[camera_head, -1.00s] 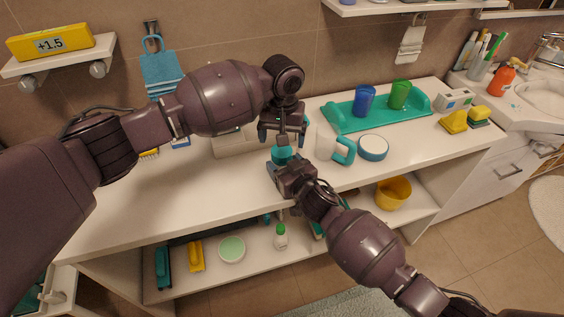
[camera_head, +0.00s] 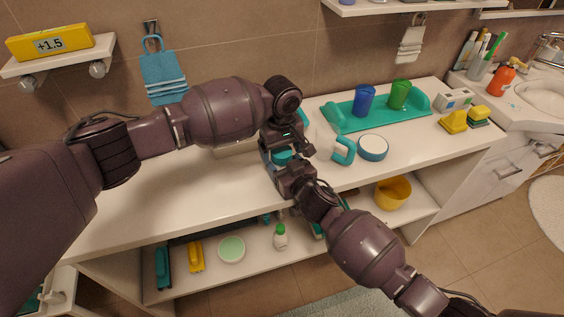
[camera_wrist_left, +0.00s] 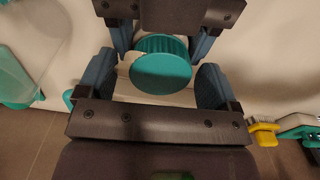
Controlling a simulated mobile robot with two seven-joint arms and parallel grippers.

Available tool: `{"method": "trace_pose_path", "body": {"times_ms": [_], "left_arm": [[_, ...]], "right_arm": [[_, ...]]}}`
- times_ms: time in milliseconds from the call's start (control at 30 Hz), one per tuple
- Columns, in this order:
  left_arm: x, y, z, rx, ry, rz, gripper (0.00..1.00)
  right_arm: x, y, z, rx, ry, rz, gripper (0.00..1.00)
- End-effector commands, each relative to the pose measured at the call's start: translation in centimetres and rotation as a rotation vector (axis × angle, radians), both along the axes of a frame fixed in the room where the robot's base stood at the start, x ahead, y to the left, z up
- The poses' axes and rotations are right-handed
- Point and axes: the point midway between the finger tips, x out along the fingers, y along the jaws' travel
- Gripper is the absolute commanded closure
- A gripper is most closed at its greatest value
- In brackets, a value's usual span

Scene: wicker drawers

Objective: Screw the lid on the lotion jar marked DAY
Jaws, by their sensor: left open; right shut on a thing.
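A round teal lid with a ribbed edge (camera_wrist_left: 160,73) lies between the two spread fingers of my left gripper (camera_wrist_left: 153,88), apart from both. The lid also shows as a small teal patch in the head view (camera_head: 282,158). In the head view my left gripper (camera_head: 284,150) is open, pointing down over the lid. My right gripper (camera_head: 277,168) comes in from the lower right and is shut around the lotion jar under the lid. The jar's body is hidden by the grippers, and no DAY mark can be read. How tightly the lid sits cannot be told.
Right of the grippers stand a mug with a teal handle (camera_head: 343,151) and a round white container with a blue rim (camera_head: 373,148). Behind them a teal tray (camera_head: 345,126) holds a blue cup and a green cup. The white counter (camera_head: 160,197) is clear on the left.

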Motion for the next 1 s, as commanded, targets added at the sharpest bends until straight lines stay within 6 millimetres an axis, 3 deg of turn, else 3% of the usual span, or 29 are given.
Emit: {"method": "trace_pose_path", "body": {"times_ms": [333, 800, 900, 1000], "left_arm": [[-0.1, 0.0, 0.0, 0.002, 0.001, 0.289, 0.12], [0.0, -0.2, 7.4, -0.004, -0.001, 0.287, 0.12], [-0.2, -0.4, 8.4, -0.003, 0.0, 0.277, 0.12], [-0.8, -1.7, 8.2, -0.012, 0.015, 0.224, 0.12]], "right_arm": [[0.1, 0.1, 0.3, 0.003, -0.005, 0.001, 1.0], [0.1, 0.0, 0.2, 0.003, -0.001, -0.001, 1.0], [0.1, -0.1, 0.1, 0.003, -0.001, -0.001, 1.0], [0.1, -0.1, 0.1, 0.003, -0.001, -0.001, 1.0]]}}
